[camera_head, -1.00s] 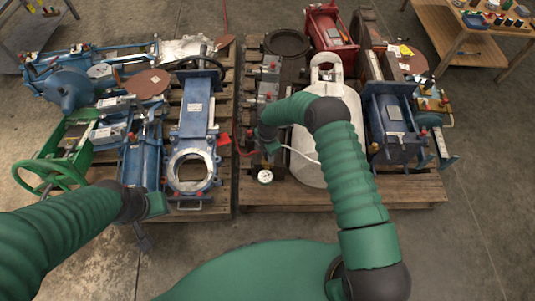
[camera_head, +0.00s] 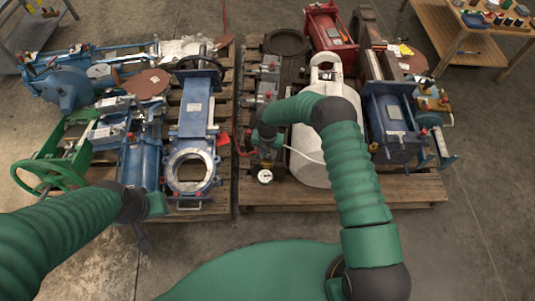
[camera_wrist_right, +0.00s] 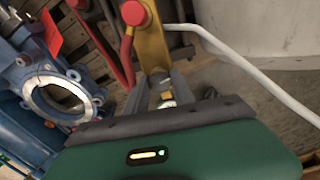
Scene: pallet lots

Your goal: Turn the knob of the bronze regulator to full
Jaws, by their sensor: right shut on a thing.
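The bronze regulator shows in the right wrist view as a yellow-brass body (camera_wrist_right: 151,38) with red knob-like ends, one of them a red cap (camera_wrist_right: 133,13). A white hose runs from beside it. My right gripper (camera_wrist_right: 166,88) is shut on a brass-coloured part at the near end of this body; the exact part is mostly hidden between the fingers. In the head view my right gripper (camera_head: 266,143) is over the near left part of the right pallet, above a round white gauge (camera_head: 265,176). My left gripper (camera_head: 143,238) hangs at the lower left, away from the regulator; its fingers are unclear.
A white cylinder (camera_head: 310,165) stands right of my right gripper, partly behind my arm. A blue valve (camera_head: 193,120) stands on the left pallet. A green handwheel (camera_head: 45,178) is at far left. Several blue and red machines crowd both pallets. Floor at lower right is clear.

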